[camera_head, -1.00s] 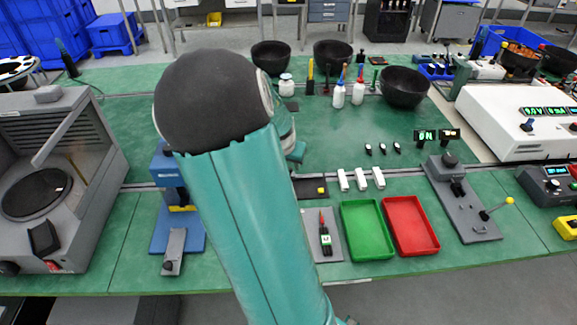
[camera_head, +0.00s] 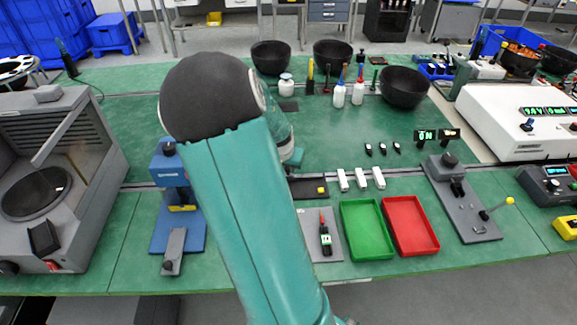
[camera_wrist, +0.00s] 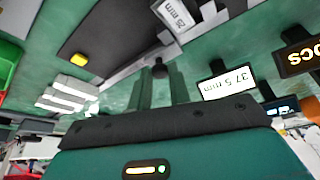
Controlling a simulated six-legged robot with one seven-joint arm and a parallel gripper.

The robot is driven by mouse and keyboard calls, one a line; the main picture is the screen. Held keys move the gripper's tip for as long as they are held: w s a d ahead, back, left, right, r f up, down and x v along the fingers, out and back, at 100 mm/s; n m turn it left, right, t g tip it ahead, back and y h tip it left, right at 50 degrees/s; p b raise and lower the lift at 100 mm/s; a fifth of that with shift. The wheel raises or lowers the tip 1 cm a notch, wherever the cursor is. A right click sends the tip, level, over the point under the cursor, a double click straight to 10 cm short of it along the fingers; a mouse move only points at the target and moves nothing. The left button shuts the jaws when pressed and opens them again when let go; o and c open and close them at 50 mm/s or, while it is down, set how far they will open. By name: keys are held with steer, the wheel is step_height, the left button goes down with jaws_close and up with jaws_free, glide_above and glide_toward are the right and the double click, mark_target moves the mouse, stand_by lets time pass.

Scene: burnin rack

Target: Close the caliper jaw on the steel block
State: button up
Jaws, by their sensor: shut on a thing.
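In the wrist view, my gripper (camera_wrist: 161,84) reaches up from the bottom, its two fingers shut on a small dark knob (camera_wrist: 160,70). The knob is at the end of the grey metal caliper (camera_wrist: 187,50). A tilted white label (camera_wrist: 174,14) seems to read 25 mm. A readout beside my fingers (camera_wrist: 226,83) shows 37.5 mm. I cannot clearly pick out the steel block, nor whether the jaw touches it. In the head view, my arm hides the gripper and the caliper.
A dark plate with a yellow button (camera_head: 321,190) lies right of my arm, also in the wrist view (camera_wrist: 79,59). White blocks (camera_head: 361,179), a green tray (camera_head: 366,230) and a red tray (camera_head: 411,226) are further right. A blue stand (camera_head: 172,185) is on the left.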

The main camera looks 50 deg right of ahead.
steer(key=shift+w+a, duration=0.4)
steer(key=shift+w, duration=0.05)
steer(key=o, duration=0.8)
steer(key=shift+c, duration=0.2)
steer(key=v, duration=1.3)
steer(key=shift+r, duration=0.4)
steer(key=shift+s, duration=0.2)
